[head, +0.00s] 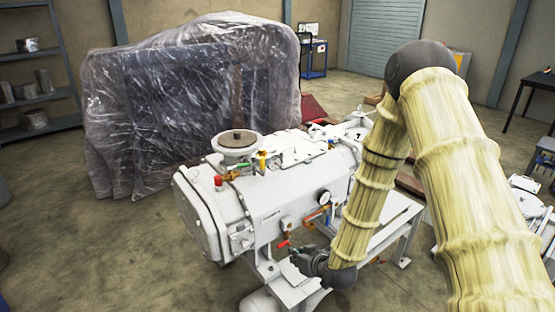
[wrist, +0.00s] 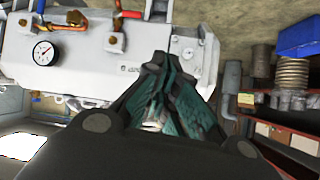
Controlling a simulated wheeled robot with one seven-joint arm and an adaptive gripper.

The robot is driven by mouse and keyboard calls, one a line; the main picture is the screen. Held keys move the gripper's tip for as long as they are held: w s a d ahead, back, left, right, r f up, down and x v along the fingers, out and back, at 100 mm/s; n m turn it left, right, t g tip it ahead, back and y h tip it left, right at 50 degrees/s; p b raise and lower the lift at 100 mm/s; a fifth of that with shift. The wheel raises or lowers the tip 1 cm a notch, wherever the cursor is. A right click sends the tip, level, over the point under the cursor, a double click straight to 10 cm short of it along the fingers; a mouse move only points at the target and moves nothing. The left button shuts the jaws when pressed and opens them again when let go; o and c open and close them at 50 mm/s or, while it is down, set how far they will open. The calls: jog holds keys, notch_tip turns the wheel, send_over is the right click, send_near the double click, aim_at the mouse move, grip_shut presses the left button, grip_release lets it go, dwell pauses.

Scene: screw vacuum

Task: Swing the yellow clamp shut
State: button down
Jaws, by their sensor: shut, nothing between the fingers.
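A small yellow part (head: 262,159), which may be the yellow clamp, stands upright on top of the white vacuum pump (head: 270,195), beside the round flange (head: 237,141). It is too small to tell whether it is swung open or shut. My gripper (wrist: 160,62) is shut and empty, its teal-padded fingers together, in front of the pump's white side in the wrist view. In the head view my gripper (head: 298,262) is low at the pump's near side, below and apart from the yellow part, and partly hard to make out.
A pressure gauge (head: 323,197), an orange pipe (head: 317,214) and a red-handled valve (head: 283,244) stick out from the pump's near side. A plastic-wrapped machine (head: 190,100) stands behind. Shelves with boxes (wrist: 285,145) show at right in the wrist view. The floor left of the pump is clear.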

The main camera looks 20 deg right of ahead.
jog(key=w+d+r+t, duration=0.3)
jog(key=w+r, duration=0.5)
jog(key=r, duration=0.3)
jog(key=n+t+y, duration=0.1)
jog(key=n+t, duration=0.1)
jog(key=t, duration=0.1)
send_near(278, 157)
jog(key=shift+m, duration=0.3)
jog(key=w+a+p, duration=0.1)
jog(key=w, duration=0.1)
jog(key=w+a+r+p, duration=0.1)
jog(key=w, duration=0.1)
jog(key=w+p, duration=0.1)
jog(key=w, duration=0.1)
jog(key=shift+w+a+r, duration=0.1)
jog(key=shift+a+r, duration=0.1)
jog(key=shift+a, duration=0.2)
jog(key=shift+w+a+f+p, duration=0.1)
jog(key=shift+w+p, duration=0.2)
jog(key=shift+w, duration=0.1)
jog(key=shift+w+r+t+b, duration=0.3)
jog(key=shift+w+r+b, duration=0.05)
jog(key=shift+w+b, duration=0.5)
